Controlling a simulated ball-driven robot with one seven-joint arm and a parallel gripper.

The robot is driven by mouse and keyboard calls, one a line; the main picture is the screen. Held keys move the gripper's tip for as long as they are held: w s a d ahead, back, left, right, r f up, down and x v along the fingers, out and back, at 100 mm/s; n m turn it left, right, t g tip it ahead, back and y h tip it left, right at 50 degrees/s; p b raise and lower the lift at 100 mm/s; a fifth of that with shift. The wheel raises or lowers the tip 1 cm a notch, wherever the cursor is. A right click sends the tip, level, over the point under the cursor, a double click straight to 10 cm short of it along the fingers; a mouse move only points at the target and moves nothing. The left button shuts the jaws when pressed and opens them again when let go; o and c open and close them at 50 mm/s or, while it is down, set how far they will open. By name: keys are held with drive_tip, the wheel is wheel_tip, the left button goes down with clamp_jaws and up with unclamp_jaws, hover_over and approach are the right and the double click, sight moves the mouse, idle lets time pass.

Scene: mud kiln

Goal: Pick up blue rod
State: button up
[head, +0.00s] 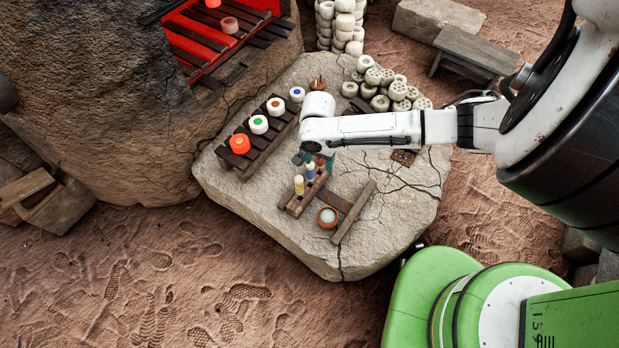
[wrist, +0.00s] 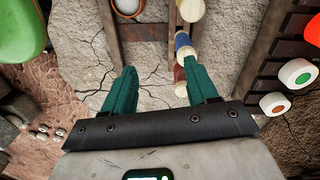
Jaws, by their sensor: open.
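The blue rod (head: 310,172) stands in a small dark wooden rack (head: 293,207) on the stone slab, between a cream-yellow rod (head: 299,185) and a reddish-brown rod. In the wrist view, the blue rod (wrist: 182,41) lies beyond my fingertips, near the right finger's line. The cream rod (wrist: 190,10) is farther up, and the red-brown rod (wrist: 179,74) is close to the right finger's tip. My gripper (wrist: 161,72) has teal fingers spread apart, with nothing held between them. In the head view my gripper (head: 319,161) is at the rack's far end, partly hidden by my wrist.
A small orange bowl with white contents (head: 327,217) stands right of the rack, by a wooden frame (head: 354,212). A slatted rack (head: 245,168) with several coloured-centred white pieces stands left. White ringed pieces (head: 398,91) are piled behind. The slab's front is bare.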

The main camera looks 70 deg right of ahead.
sight(310, 171)
drive_tip(key=w, duration=0.1)
drive_tip(key=w+d+m, duration=0.1)
drive_tip(key=w, duration=0.1)
drive_tip(key=shift+w+d+f+m+b, duration=0.15)
drive_tip(key=shift+m+b, duration=0.15)
drive_tip(key=shift+w+f, duration=0.25)
drive_tip(key=shift+f, duration=0.05)
drive_tip(key=f+b, duration=0.1)
drive_tip(key=f, duration=0.2)
drive_tip(key=f+b, duration=0.1)
drive_tip(key=f, duration=0.2)
drive_tip(key=f+b, duration=0.2)
drive_tip(key=f, duration=0.2)
drive_tip(key=shift+s+d, duration=0.15)
drive_tip(key=shift+s, duration=0.1)
drive_tip(key=shift+c, duration=0.3)
clamp_jaws()
